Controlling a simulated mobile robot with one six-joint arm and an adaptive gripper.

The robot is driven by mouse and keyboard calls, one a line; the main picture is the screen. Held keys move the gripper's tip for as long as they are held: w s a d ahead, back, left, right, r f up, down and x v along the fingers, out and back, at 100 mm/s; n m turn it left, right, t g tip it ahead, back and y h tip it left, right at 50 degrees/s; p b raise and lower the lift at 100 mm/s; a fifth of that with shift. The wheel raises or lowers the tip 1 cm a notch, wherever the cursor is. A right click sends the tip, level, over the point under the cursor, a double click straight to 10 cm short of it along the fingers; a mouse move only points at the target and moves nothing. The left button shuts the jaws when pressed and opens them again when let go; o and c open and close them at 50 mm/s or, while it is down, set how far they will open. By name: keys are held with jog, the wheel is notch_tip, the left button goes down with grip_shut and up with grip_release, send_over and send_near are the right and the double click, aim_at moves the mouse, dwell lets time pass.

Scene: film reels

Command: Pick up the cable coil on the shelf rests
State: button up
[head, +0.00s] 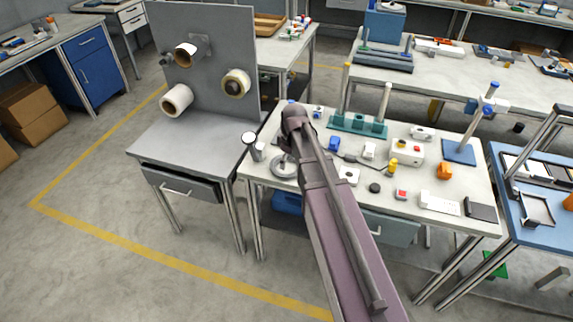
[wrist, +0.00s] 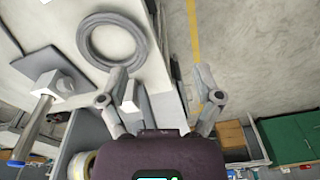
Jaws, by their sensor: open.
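The cable coil (wrist: 112,40) is a grey ring lying flat on a white surface, upper left of centre in the wrist view. In the head view the coil (head: 284,166) lies near the left end of the white table, partly covered by my arm. My gripper (wrist: 160,74) is open, with nothing between its fingers. In the wrist view its left fingertip overlaps the coil's lower edge; I cannot tell how high above it is. The right finger appears over the floor beyond the table edge. No shelf rests can be clearly made out under the coil.
The white table (head: 448,220) carries several small parts, a green base with posts (head: 357,125) and a blue base with a post (head: 458,152). Left of it stands a grey bench (head: 190,150) with an upright panel (head: 215,70) bearing reels. Open floor (head: 130,215) lies at front left.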

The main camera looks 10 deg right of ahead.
jog(key=w+n, duration=0.1)
jog(key=w, duration=0.1)
jog(key=w+r+n, duration=0.1)
jog(key=w, duration=0.1)
jog(key=shift+w+n+p, duration=0.15)
jog(key=shift+n+p, duration=0.15)
jog(key=b, duration=0.9)
send_over(282, 175)
notch_tip(282, 175, down, 8)
jog(key=shift+d+f, duration=0.15)
jog(key=shift+f, duration=0.1)
jog(key=shift+w+f+b, duration=0.15)
jog(key=shift+f+b, duration=2.25)
jog(key=shift+f, duration=0.2)
grip_shut()
